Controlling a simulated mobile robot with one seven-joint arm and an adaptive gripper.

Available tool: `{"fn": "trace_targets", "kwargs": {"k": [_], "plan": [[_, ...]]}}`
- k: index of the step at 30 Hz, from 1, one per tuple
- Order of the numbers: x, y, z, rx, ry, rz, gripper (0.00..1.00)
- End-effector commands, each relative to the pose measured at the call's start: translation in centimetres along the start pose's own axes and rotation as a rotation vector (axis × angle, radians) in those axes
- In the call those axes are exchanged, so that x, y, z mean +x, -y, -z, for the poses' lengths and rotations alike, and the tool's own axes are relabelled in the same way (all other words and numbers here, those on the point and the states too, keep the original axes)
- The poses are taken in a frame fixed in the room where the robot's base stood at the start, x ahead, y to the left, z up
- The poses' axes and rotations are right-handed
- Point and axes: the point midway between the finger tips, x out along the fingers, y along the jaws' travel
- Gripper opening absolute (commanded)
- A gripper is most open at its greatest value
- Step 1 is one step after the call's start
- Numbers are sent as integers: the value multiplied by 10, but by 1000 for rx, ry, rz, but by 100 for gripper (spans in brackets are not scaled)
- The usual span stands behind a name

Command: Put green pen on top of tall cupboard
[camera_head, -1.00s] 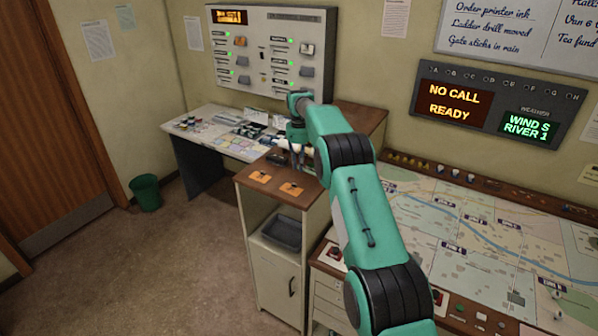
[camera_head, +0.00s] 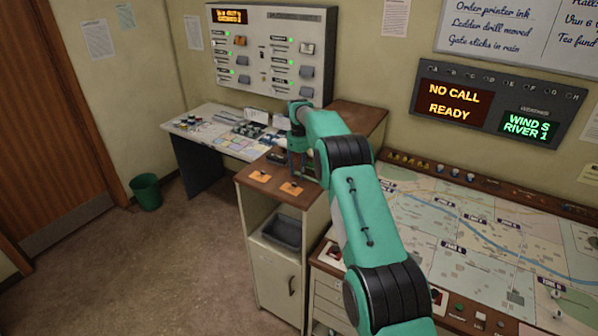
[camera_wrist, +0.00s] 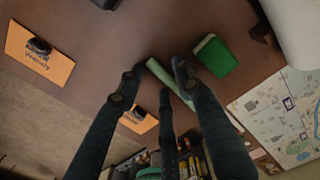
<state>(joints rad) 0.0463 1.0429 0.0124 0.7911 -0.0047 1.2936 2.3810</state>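The tall cupboard (camera_head: 248,187), pale with a brown top, stands left of the map desk. My gripper (camera_head: 297,175) points down over its brown top. In the wrist view a light green pen (camera_wrist: 157,70) lies slantwise over the brown top, between my spread fingertips (camera_wrist: 156,72). The right finger partly covers the pen. The fingers look apart from it and not closed on it. In the head view the pen cannot be made out behind my gripper.
Two orange cards (camera_head: 259,175) (camera_head: 291,188) with dark clips lie on the top's front part. A darker green block (camera_wrist: 215,57) lies right of the pen. A raised brown top (camera_head: 358,118) stands behind. The map desk (camera_head: 480,240) is at right.

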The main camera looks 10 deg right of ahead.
Motion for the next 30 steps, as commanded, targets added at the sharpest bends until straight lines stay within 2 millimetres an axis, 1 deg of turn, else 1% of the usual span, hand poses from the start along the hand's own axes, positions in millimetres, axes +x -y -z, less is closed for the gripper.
{"fn": "trace_targets", "kwargs": {"k": [8,14,20,30], "plan": [[-1,0,0,0,0,0,35],[-11,0,0,0,1,1,35],[-36,1,-1,0,2,2,35],[-92,1,-1,0,2,2,35]]}}
